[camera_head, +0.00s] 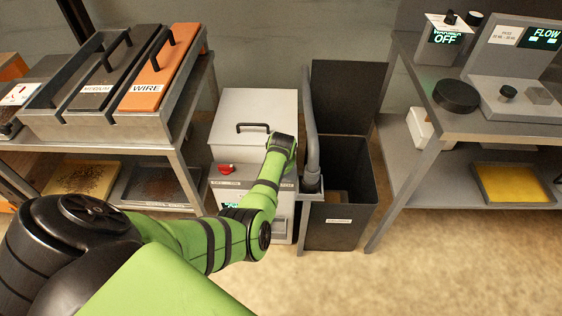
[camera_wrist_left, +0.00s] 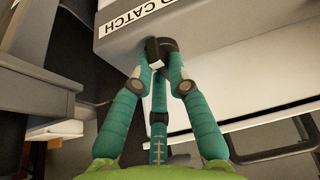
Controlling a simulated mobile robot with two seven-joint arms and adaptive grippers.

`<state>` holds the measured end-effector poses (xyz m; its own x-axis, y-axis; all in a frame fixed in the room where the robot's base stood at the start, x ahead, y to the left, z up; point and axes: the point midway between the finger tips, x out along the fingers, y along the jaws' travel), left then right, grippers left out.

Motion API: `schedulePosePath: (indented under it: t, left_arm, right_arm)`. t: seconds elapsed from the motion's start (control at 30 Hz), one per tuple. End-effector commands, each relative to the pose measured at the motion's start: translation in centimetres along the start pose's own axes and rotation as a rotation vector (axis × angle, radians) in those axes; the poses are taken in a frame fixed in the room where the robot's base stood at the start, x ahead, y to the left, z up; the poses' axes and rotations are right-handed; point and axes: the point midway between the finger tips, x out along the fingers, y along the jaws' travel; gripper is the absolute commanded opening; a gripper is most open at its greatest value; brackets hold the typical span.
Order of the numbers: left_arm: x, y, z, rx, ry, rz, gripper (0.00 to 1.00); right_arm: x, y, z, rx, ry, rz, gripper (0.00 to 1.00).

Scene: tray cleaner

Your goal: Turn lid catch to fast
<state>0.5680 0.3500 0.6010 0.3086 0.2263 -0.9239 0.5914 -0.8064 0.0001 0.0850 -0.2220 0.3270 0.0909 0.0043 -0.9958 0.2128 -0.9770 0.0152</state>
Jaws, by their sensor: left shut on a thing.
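The lid catch (camera_wrist_left: 163,45) is a small dark knob beside a label (camera_wrist_left: 143,10) ending in "D CATCH", in the left wrist view. My left gripper (camera_wrist_left: 160,68) has its teal fingers closed around this knob. How far the catch is turned cannot be told. In the head view my green left arm reaches to the grey cleaner cabinet (camera_head: 229,155), whose flat lid (camera_head: 255,108) lies down. The arm covers part of the cabinet front, and the catch and fingers are hidden there. My right gripper is not in view.
The lid has a black handle (camera_head: 254,127), and a red knob (camera_head: 225,169) sits at the cabinet's front left. A dark open bin (camera_head: 340,220) and a grey pipe stand close on the right. A bench with trays (camera_head: 90,127) is left; a control table (camera_head: 420,75) is right.

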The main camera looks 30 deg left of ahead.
Motion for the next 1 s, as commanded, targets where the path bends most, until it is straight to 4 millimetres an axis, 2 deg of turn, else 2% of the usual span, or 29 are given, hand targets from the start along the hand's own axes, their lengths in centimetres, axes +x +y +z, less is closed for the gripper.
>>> schedulePosePath:
  t: [0.2,0.77,0.8,0.83,1.0]
  left_arm:
    - [-0.06,-0.19,0.07,0.069,-0.003,0.025,0.00]
    - [0.07,-0.16,0.10,0.093,-0.001,0.036,0.00]
    - [0.07,-0.16,0.11,0.093,-0.001,0.036,0.33]
    - [0.07,-0.16,0.10,0.093,-0.001,0.036,0.41]
    - [0.05,-0.14,0.07,0.092,-0.001,0.036,0.41]
  right_arm:
    - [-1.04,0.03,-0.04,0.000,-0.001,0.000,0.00]
    - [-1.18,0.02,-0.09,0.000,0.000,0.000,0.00]
    - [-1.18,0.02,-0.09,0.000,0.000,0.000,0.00]
    - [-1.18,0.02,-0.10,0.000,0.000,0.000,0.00]
    - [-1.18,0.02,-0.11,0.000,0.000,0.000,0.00]
